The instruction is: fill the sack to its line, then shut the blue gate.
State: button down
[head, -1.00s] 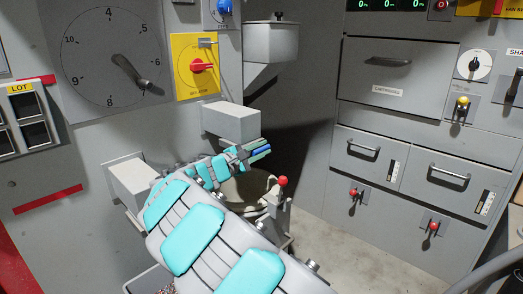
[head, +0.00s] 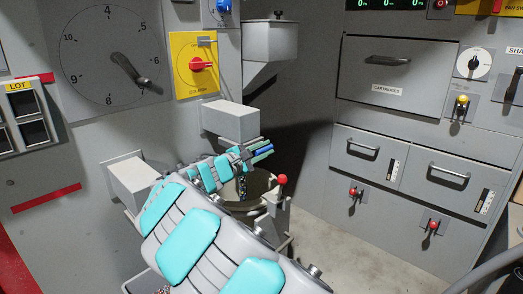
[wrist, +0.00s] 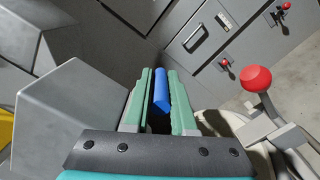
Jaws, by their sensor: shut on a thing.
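My gripper (head: 258,152) has green fingers, also seen in the wrist view (wrist: 157,100). They are shut on a blue rounded bar, which shows between them in the wrist view (wrist: 161,88); I cannot tell whether it belongs to the blue gate. Below the gripper is a round, pale opening (head: 262,197), possibly the sack's mouth, partly hidden by my arm. A thin, dark, speckled strand (head: 243,187) hangs or falls just under the gripper towards it. The fill line and the sack's body are not visible.
A red-knobbed lever (head: 282,181) stands just right of the opening, also in the wrist view (wrist: 257,80). Grey boxes (head: 230,121) (head: 135,182) jut from the wall near my arm. Drawers (head: 460,185) fill the right wall. The floor (head: 345,255) before them is clear.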

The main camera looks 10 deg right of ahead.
aim_at(256, 155)
jog(key=shift+s+d+f, duration=0.15)
jog(key=shift+s+d, duration=0.1)
jog(key=shift+s, duration=0.05)
jog(key=c, duration=0.8)
grip_release()
jog(key=shift+o, duration=0.2)
jog(key=shift+a, duration=0.15)
jog(key=v, duration=0.7)
jog(key=shift+s+a, duration=0.2)
jog(key=shift+a, duration=0.05)
jog(key=shift+c, duration=0.3)
